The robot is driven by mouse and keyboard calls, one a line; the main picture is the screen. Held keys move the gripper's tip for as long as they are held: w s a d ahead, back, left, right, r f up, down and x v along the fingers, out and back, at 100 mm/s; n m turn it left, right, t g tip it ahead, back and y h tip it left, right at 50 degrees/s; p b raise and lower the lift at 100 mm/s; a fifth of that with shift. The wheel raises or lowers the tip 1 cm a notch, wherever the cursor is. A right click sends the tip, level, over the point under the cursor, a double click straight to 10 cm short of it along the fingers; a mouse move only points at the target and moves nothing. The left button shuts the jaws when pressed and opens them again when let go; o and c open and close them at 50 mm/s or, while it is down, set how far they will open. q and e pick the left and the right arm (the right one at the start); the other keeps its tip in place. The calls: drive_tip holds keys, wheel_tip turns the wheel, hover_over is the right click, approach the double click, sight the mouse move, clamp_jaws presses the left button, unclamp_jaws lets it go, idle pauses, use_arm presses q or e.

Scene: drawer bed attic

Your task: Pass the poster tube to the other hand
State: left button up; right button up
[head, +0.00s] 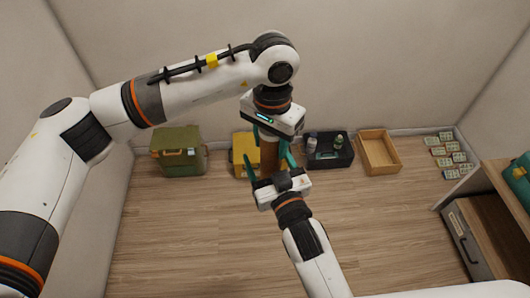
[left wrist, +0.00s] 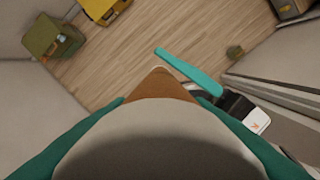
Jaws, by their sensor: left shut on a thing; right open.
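The poster tube (head: 268,158) is brown and stands roughly upright between my two grippers in the head view. My left gripper (head: 269,142) points down from above and is shut on its upper part. In the left wrist view the tube's pale rounded end (left wrist: 160,145) fills the foreground, with brown cardboard (left wrist: 160,84) beyond, between the teal left fingers. My right gripper (head: 270,166) comes from below with its fingers open on either side of the tube's lower part. One right finger shows beside the tube in the left wrist view (left wrist: 190,70); contact cannot be told.
Along the back wall are a green box (head: 180,152), a yellow box (head: 244,152), a black crate (head: 330,158) with bottles and a wooden tray (head: 378,152). Small cards (head: 448,150) lie at right, near a wooden shelf unit (head: 490,235). The middle floor is clear.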

drive_tip(key=shift+x, duration=0.95)
drive_tip(key=shift+a, duration=0.1)
drive_tip(key=c, duration=1.1)
use_arm(q)
drive_tip(key=o, duration=1)
drive_tip(key=shift+d, duration=0.1)
drive_tip(key=shift+c, duration=0.2)
use_arm(e)
drive_tip(key=shift+s, duration=0.1)
use_arm(q)
drive_tip(key=o, duration=0.4)
